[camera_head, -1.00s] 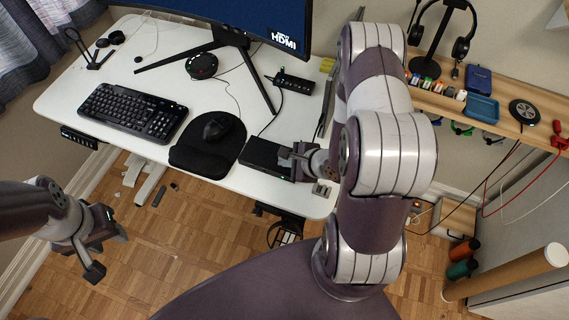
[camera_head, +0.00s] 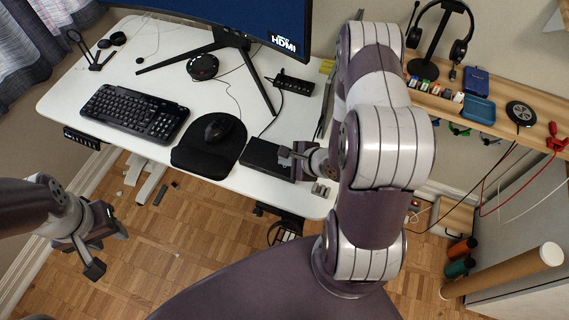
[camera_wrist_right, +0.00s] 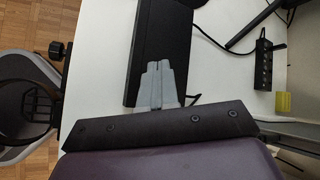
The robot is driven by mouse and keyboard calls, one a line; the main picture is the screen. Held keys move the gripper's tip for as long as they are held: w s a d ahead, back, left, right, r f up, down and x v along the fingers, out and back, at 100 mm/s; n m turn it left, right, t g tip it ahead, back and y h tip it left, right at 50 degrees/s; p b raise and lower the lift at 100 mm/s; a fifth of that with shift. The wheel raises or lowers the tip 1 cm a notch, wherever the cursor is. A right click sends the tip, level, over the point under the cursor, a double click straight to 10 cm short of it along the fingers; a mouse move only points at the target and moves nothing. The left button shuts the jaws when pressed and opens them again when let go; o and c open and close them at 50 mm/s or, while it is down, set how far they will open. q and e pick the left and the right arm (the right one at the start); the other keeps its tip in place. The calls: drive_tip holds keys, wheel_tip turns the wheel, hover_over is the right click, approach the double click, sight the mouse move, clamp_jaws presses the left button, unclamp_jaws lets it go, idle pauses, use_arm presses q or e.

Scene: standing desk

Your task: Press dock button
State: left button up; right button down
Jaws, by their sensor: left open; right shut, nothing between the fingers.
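The dock, a flat black box (camera_head: 266,158), lies on the white desk near its front edge, right of the mouse pad. It also shows in the right wrist view (camera_wrist_right: 162,35). My right gripper (camera_head: 286,154) is shut and empty at the right end of the dock. In the right wrist view its grey fingertips (camera_wrist_right: 157,66) are together and overlap the dock's edge; I cannot tell whether they touch it. The dock button is not discernible, and the fingers hide part of the box. My left gripper (camera_head: 108,252) is open and empty over the floor, left of and below the desk.
The mouse pad (camera_head: 205,158) with the mouse (camera_head: 217,127) and the keyboard (camera_head: 132,112) lie left of the dock. A black hub (camera_head: 293,83) and the monitor stand's legs are behind it. A shelf (camera_head: 440,95) with small items is on the right.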

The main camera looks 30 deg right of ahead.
wheel_tip(320, 180, up, 6)
drive_tip(key=p, duration=0.6)
